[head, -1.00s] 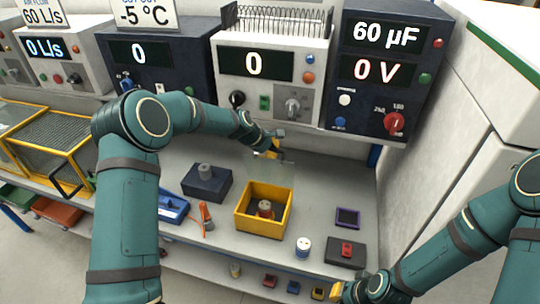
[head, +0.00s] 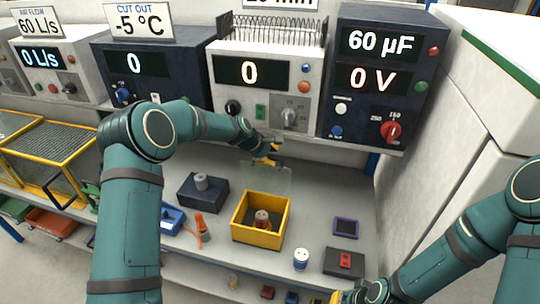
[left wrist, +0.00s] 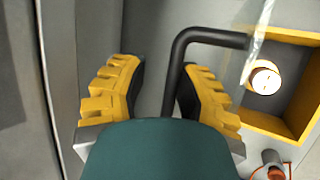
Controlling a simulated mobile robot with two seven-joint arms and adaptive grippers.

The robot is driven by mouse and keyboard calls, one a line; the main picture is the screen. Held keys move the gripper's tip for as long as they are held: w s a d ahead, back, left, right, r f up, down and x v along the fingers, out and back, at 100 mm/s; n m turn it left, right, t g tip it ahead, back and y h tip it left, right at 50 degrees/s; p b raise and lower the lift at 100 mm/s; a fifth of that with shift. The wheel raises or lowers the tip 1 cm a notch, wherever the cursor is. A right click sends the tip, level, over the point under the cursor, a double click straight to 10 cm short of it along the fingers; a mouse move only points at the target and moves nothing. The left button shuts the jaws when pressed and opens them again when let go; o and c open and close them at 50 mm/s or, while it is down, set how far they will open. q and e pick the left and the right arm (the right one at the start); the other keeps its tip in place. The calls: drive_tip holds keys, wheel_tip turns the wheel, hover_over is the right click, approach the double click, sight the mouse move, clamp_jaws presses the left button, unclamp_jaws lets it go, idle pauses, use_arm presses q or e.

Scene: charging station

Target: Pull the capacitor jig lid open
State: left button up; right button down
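The capacitor jig is a yellow open-topped box (head: 238,226) on the bench, with a round capacitor (head: 262,218) inside. Its clear lid (head: 268,180) stands raised at the back edge of the box. My left gripper (head: 266,157) is just behind and above the lid. In the left wrist view the gripper (left wrist: 160,90) is open, with a black bent handle (left wrist: 178,62) reaching between its yellow fingers, close to the right one. The yellow box (left wrist: 285,130) shows at right there. My right gripper (head: 345,297) is mostly cut off at the bottom edge; its fingers are unclear.
A dark block with a grey knob (head: 203,193), an orange-handled tool (head: 202,230), a white can (head: 301,259) and a dark box with a red switch (head: 344,262) surround the jig. Instrument cases (head: 268,85) overhang behind. A white cabinet (head: 440,130) stands at right.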

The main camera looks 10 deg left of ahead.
use_arm(q)
drive_tip(key=shift+s+f, duration=0.25)
drive_tip(key=shift+f, duration=0.35)
drive_tip(key=shift+w+a, duration=0.1)
drive_tip(key=shift+w, duration=0.2)
drive_tip(key=v, duration=1.2)
